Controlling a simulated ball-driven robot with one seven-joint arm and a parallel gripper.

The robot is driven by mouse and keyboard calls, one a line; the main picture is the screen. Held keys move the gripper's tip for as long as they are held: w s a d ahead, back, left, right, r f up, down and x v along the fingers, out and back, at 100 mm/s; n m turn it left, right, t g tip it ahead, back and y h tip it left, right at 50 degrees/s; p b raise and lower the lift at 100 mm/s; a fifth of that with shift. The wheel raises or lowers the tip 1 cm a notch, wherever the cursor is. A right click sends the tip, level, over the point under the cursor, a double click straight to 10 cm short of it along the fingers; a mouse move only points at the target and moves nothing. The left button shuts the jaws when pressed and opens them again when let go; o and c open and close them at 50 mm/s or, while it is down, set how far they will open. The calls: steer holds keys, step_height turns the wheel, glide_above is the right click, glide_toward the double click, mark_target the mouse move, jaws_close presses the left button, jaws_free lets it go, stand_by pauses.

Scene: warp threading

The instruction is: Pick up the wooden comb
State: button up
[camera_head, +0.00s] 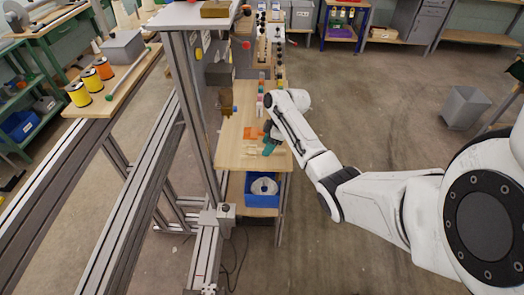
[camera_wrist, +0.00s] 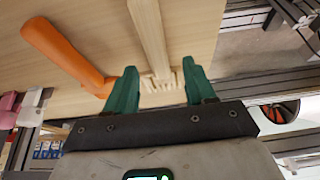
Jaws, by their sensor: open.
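The pale wooden comb (camera_wrist: 150,30) lies on the wooden tabletop in the wrist view. Its long handle runs up the picture and its short teeth are at the near end. My gripper (camera_wrist: 159,68) is open, with one green finger on each side of the comb's toothed end. I see gaps between the comb and the fingers; whether the fingertips touch the tabletop I cannot tell. In the head view my gripper (camera_head: 269,147) is low over the workbench, near its front right edge. Pale wooden pieces lie just left of it, too small to make out clearly.
An orange-handled tool (camera_wrist: 65,50) lies close to the left finger. The workbench (camera_head: 229,155) has a metal frame at its left and a blue bin (camera_head: 262,199) below. Small coloured items stand farther back on the bench. Open floor (camera_head: 350,110) lies to the right.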

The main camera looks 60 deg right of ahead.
steer(key=shift+x, duration=0.85)
steer(key=shift+f, duration=0.1)
steer(key=shift+c, duration=0.2)
jaws_close()
